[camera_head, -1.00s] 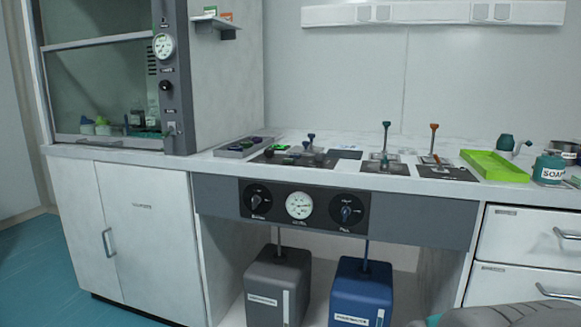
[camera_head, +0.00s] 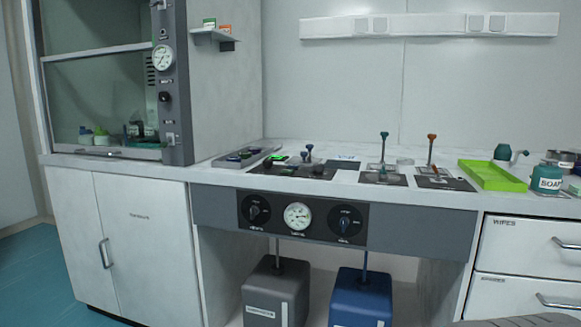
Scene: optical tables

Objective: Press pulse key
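No part in view is clearly marked as the pulse key, and labels on the counter are too small to read. A dark panel (camera_head: 288,173) lies on the counter, with small knobs and a blue-topped post (camera_head: 309,150) on it. A bright green patch (camera_head: 277,158) shows at its back left. My gripper is not in view.
A control panel with a gauge (camera_head: 298,216) and two knobs is on the counter front. A grey tray (camera_head: 246,157), green tray (camera_head: 493,175) and soap container (camera_head: 547,175) stand on the counter. Grey (camera_head: 277,291) and blue (camera_head: 361,297) boxes stand below. A fume hood (camera_head: 176,80) is left.

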